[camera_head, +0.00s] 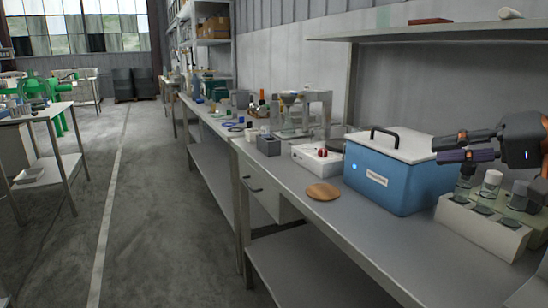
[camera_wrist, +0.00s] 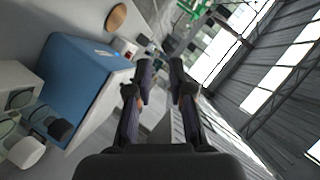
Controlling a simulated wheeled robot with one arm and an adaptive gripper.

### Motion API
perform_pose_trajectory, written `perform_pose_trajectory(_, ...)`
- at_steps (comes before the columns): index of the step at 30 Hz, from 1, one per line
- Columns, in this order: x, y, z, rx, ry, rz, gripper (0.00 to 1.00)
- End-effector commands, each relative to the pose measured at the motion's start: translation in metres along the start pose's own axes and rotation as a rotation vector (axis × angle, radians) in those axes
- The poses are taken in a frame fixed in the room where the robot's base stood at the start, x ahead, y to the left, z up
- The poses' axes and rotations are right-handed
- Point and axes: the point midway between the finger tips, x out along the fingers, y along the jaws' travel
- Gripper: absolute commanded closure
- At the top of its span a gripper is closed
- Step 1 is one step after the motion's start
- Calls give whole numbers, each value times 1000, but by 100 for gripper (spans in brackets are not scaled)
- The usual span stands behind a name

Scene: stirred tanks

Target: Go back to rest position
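My gripper (camera_head: 438,150) is at the right side of the head view, above the right part of the workbench. Its two dark fingers point left, with a gap between them. In the wrist view my gripper (camera_wrist: 161,75) shows both fingers apart and nothing between them. Below and beside it stands a pale rack (camera_head: 482,229) holding several glass vessels with caps. The blue box (camera_head: 392,178) with a white lid and black handle is just left of the fingers; it also shows in the wrist view (camera_wrist: 84,77).
The workbench (camera_head: 352,227) runs along the wall, with a round wooden disc (camera_head: 323,192) near its front edge. A white device (camera_head: 317,158) sits behind the disc. A shelf (camera_head: 425,32) hangs above the bench. The floor aisle (camera_head: 165,210) on the left is clear.

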Motion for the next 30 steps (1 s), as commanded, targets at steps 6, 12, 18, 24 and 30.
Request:
perform_pose_trajectory(6,29,-40,21,-29,-124,68,79)
perform_pose_trajectory(12,61,-76,64,-65,-289,193,79)
perform_pose_trajectory(18,75,-90,116,-90,-455,352,79)
perform_pose_trajectory(24,66,-90,166,-101,-596,524,79)
perform_pose_trajectory(30,34,-80,210,-93,-723,707,79)
